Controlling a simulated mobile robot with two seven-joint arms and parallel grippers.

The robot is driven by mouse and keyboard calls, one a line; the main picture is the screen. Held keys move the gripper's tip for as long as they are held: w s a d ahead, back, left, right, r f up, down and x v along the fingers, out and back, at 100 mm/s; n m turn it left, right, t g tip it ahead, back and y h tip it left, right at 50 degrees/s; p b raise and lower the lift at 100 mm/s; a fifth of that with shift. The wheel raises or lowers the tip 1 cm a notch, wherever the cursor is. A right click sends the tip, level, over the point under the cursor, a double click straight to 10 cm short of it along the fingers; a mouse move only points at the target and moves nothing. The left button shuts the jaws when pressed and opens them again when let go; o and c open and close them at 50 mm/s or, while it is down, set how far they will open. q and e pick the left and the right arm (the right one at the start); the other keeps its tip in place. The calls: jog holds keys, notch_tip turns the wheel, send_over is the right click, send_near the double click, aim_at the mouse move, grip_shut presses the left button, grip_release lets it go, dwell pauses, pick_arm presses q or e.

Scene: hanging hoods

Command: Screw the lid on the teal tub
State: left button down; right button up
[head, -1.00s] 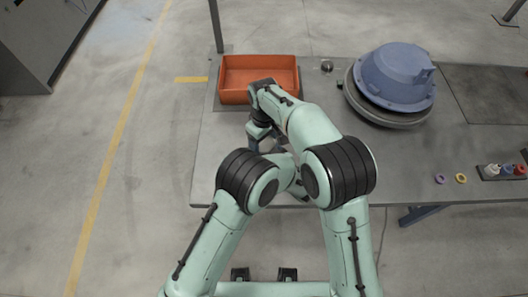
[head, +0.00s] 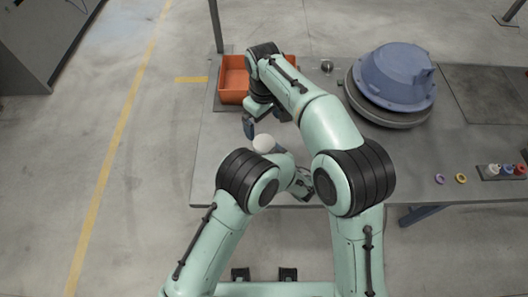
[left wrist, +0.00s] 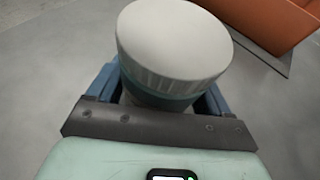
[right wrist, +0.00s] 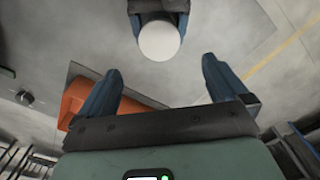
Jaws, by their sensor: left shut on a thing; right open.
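The teal tub (left wrist: 160,101) is upright between the fingers of my left gripper (left wrist: 158,92), which is shut on it. A white, ribbed lid (left wrist: 173,48) sits on top of the tub, with a teal band showing below its rim. I cannot tell how tightly it is screwed. In the head view the lid (head: 264,142) shows as a white disc and hides most of the tub. My right gripper (right wrist: 161,72) is open and empty, apart from the lid, which shows beyond its fingertips in the right wrist view (right wrist: 159,41).
An orange bin (head: 233,80) stands at the table's back left, partly behind my right arm. A blue domed hood (head: 396,76) rests on a round base to the right. Purple and yellow rings (head: 460,178) and a small tray (head: 503,172) lie far right.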

notch_tip(320, 180, up, 2)
jog(key=shift+r, duration=0.2)
pick_arm(q)
grip_release()
jog(key=b+v, duration=0.1)
jog(key=v, duration=1.2)
jog(key=shift+s+d+r, duration=0.1)
jog(key=shift+r, duration=0.1)
pick_arm(e)
jog(key=shift+s+f, duration=0.15)
jog(key=shift+f, duration=0.45)
jog(key=shift+s+f, duration=0.15)
jog(key=shift+f, duration=0.4)
